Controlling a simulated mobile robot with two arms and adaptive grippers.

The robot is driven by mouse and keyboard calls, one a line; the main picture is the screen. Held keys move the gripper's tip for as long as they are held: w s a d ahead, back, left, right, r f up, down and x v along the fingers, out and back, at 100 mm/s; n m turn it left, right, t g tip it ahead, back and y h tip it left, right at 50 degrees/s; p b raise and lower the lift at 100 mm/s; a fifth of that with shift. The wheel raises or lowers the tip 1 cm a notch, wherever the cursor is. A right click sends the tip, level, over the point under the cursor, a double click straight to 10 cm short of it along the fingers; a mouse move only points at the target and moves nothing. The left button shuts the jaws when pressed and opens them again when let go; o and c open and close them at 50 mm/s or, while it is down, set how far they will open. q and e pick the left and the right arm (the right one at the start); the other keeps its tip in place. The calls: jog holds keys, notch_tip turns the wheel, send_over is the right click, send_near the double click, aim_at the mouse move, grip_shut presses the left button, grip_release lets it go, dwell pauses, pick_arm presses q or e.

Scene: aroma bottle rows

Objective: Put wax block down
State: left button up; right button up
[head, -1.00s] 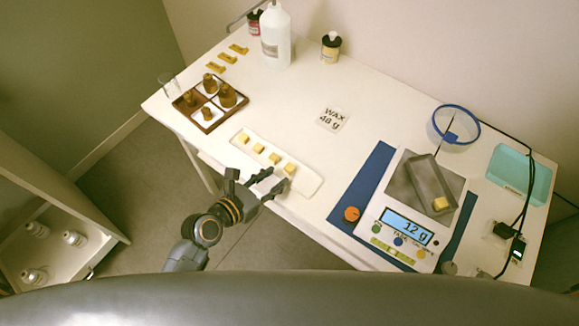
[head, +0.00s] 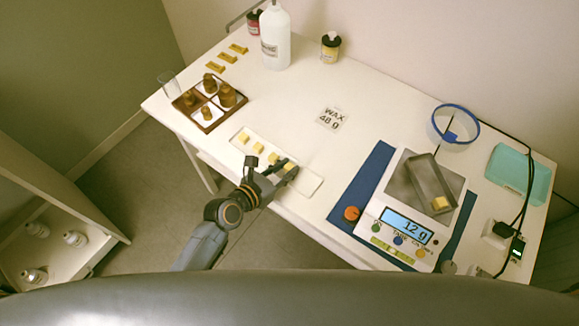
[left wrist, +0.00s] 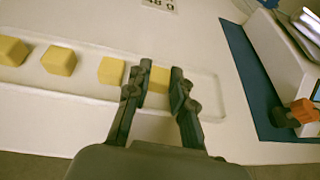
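Several yellow wax blocks lie in a row on a long white tray (head: 312,183) at the table's front edge. My left gripper (head: 281,170) is over the tray's right part, its fingers spread around the rightmost wax block (left wrist: 159,78). Contact with that block is not clear. Another wax block (left wrist: 112,70) lies just left of the fingers. One more wax block (head: 440,203) sits in a grey trough (head: 428,174) on the scale (head: 391,222), whose display reads 12 g. My right gripper is not in view.
A card (head: 332,118) reads "WAX 48 g". A wooden box (head: 207,127) with brown bottles stands left. A white bottle (head: 276,40) stands at the back. A blue-rimmed bowl (head: 455,137) and teal tray (head: 509,181) are right. The table's middle is mostly clear.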

pick_arm(q)
jog(key=shift+c, duration=0.4)
jog(key=shift+r, duration=0.55)
jog(key=r, duration=0.1)
jog(key=r+p, duration=0.1)
jog(key=r, duration=0.1)
jog(key=shift+s+a, duration=0.1)
jog(key=shift+s, duration=0.2)
jog(key=s+a+r, duration=0.4)
jog(key=s+r, duration=0.5)
jog(key=s, duration=0.4)
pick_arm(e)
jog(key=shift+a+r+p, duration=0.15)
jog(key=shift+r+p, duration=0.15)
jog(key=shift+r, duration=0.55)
pick_arm(q)
jog(key=w+a+r+m+g+h, duration=0.2)
jog(key=w+a+r, duration=0.6)
jog(key=a+r, duration=0.5)
jog(key=shift+w+a+m, duration=0.15)
jog(key=shift+a+m, duration=0.15)
jog(key=shift+a, duration=0.15)
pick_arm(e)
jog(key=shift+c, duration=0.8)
pick_arm(q)
jog(key=shift+d+f, duration=0.1)
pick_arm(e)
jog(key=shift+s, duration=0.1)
